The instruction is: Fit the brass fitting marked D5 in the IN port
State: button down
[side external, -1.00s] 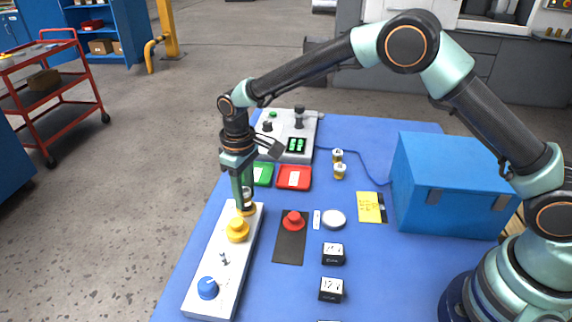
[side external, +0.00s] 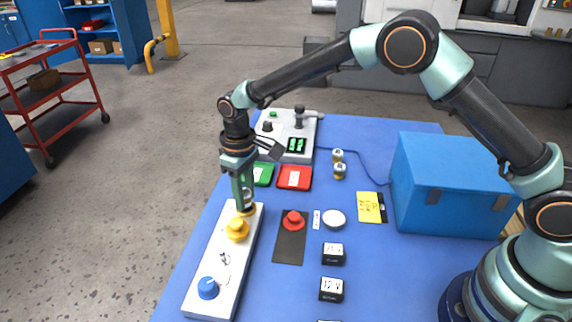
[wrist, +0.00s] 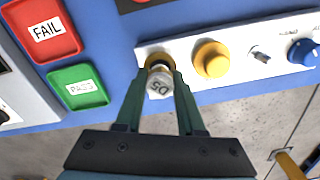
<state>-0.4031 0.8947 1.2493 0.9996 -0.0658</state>
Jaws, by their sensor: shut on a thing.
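The fitting marked D5 (wrist: 159,83) has a pale top and stands between the fingers of my gripper (wrist: 160,88), with its mark upside down in the wrist view. My gripper (side external: 245,205) is shut on it at the far end of the white valve panel (side external: 215,262). A brass ring (wrist: 157,59), which looks like the port, shows just beyond the fitting and partly behind it. The fitting is at the ring; how deep it sits is hidden by the fingers. I cannot read an IN label.
A yellow knob (side external: 238,230) stands close beside my gripper, with a small toggle and a blue knob (side external: 207,288) farther along. Green PASS (wrist: 78,87) and red FAIL (wrist: 46,30) trays lie nearby. Two more fittings (side external: 340,171) stand farther right.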

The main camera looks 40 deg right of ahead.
jog(key=shift+s+f, duration=0.1)
jog(key=shift+f, duration=1.2)
dwell(1.0)
jog(key=shift+c, duration=2.2)
grip_release()
jog(key=c, duration=0.3)
jog(key=shift+o, duration=0.7)
jog(key=shift+r, duration=3.95)
